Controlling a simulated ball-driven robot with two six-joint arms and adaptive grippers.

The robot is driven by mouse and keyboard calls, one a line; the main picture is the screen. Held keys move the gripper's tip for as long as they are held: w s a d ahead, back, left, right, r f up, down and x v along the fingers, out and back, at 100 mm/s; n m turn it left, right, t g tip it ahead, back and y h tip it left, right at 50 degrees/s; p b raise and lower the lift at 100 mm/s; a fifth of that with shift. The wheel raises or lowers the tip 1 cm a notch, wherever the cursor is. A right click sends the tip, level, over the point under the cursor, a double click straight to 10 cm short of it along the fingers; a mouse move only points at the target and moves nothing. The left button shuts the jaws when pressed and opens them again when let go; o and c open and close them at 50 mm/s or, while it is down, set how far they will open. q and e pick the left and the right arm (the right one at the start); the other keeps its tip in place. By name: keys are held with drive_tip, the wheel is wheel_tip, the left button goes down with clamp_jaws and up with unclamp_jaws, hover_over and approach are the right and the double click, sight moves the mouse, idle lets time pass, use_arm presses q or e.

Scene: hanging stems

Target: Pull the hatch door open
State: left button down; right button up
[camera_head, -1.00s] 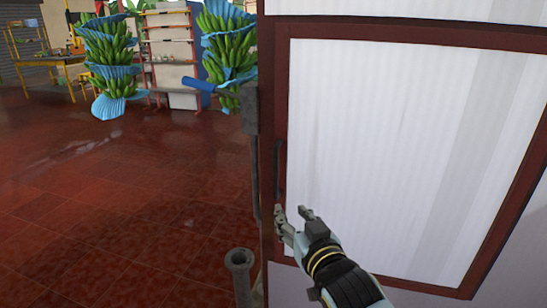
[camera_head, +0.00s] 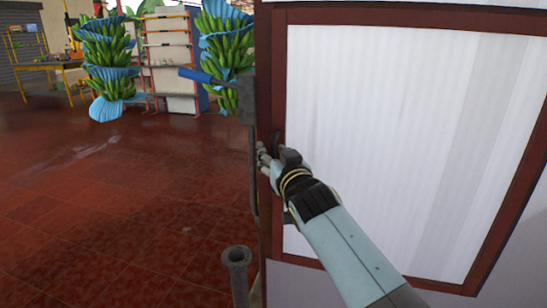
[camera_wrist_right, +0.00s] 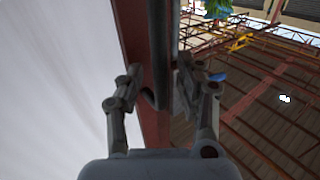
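The hatch door (camera_head: 400,120) is a white ribbed panel in a dark red frame at the right of the head view. It looks closed. Its dark upright handle (camera_head: 277,138) is on the left side of the frame, mostly hidden behind my right gripper (camera_head: 268,156). In the right wrist view, the fingers of my right gripper (camera_wrist_right: 157,82) stand apart, one on each side of the dark handle (camera_wrist_right: 151,97). Clear gaps show, and I cannot tell whether either finger touches it. My left gripper is not in view.
A grey post with an open round top (camera_head: 237,258) stands left of the door's lower edge. The red tiled floor at left is clear.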

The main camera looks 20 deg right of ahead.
clamp_jaws()
idle(0.6)
